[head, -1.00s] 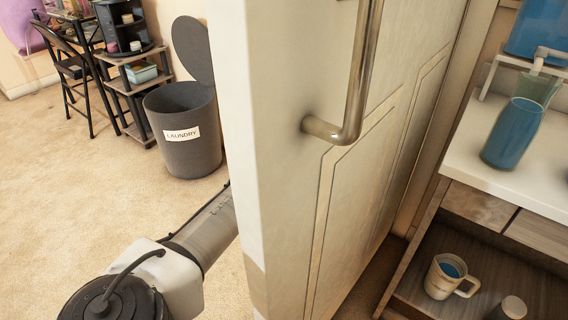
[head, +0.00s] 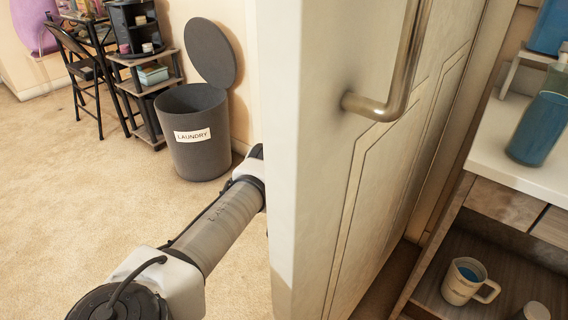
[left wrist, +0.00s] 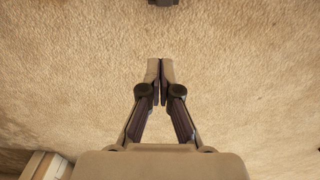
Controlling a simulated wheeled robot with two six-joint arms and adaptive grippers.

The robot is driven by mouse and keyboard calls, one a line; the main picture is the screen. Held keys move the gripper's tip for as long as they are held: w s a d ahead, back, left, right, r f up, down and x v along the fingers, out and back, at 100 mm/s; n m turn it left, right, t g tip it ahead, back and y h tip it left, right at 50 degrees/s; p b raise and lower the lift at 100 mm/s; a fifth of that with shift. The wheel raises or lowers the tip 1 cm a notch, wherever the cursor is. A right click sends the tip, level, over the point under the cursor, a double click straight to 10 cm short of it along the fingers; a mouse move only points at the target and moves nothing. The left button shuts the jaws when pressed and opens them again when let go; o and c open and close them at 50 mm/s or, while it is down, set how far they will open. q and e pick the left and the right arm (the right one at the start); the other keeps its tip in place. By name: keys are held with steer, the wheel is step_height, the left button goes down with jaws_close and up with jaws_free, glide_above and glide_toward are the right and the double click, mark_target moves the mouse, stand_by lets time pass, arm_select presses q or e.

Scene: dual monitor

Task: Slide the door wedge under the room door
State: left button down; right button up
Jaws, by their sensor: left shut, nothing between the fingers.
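The room door (head: 340,200) stands open, edge-on to me, with a metal pull handle (head: 400,80) on its face. My left arm reaches in on the left side of the door, and its far end passes behind the door edge, so the left gripper is hidden in the head view. In the left wrist view my left gripper (left wrist: 160,66) is shut and empty above the beige carpet. A small dark object (left wrist: 163,2) is cut off at the top edge there; I cannot tell whether it is the door wedge. My right gripper is not in view.
A grey laundry bin (head: 190,155) with a raised lid stands behind my arm, near a shelf (head: 145,85) and a folding chair (head: 85,75). Carpet (head: 70,190) at left is clear. A cabinet (head: 500,205) with a mug (head: 463,283) stands right of the door.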

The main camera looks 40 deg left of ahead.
arm_select(q)
steer(key=f+b, duration=0.2)
steer(key=f, duration=0.2)
steer(key=f+b, duration=0.2)
steer(key=f, duration=0.1)
steer(key=a+f+b, duration=0.1)
steer(key=f+b, duration=0.1)
steer(key=f, duration=0.2)
steer(key=shift+s+f+b, duration=0.2)
steer(key=shift+f+b, duration=0.15)
steer(key=shift+b, duration=0.05)
steer(key=d, duration=0.3)
steer(key=shift+w+d+f+b, duration=0.1)
steer(key=shift+w+f+b, duration=0.1)
steer(key=shift+b, duration=0.2)
steer(key=shift+d+r, duration=0.1)
steer(key=shift+d, duration=0.25)
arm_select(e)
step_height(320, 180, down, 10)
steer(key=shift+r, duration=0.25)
arm_select(q)
steer(key=shift+d, duration=0.1)
